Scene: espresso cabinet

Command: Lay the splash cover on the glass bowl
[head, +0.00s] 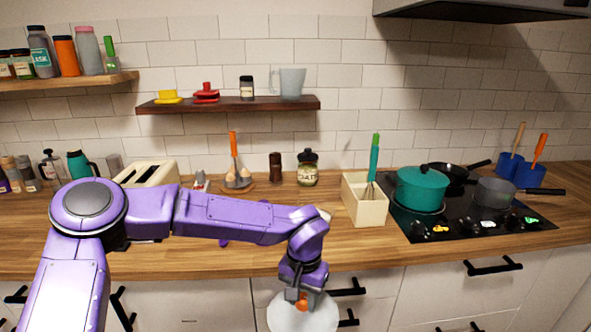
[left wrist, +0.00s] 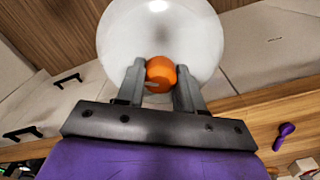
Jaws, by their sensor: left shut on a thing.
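The splash cover (head: 303,320) is a pale, see-through disc with an orange knob (left wrist: 160,76) at its middle. My left gripper (head: 303,293) is shut on the knob, with one finger on each side. It holds the cover in front of the counter's front edge, at drawer height. The cover (left wrist: 165,30) also shows in the left wrist view, beyond the fingertips. I cannot make out the glass bowl; my left arm hides part of the counter, and only a small pale edge shows behind it. My right gripper is not in view.
A cream utensil box (head: 364,206) stands right of my arm, beside the hob with a teal pot (head: 420,190) and a grey saucepan (head: 494,194). A toaster (head: 152,174) and a labelled jar (head: 308,170) stand farther back. A purple utensil (left wrist: 284,134) lies on the counter.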

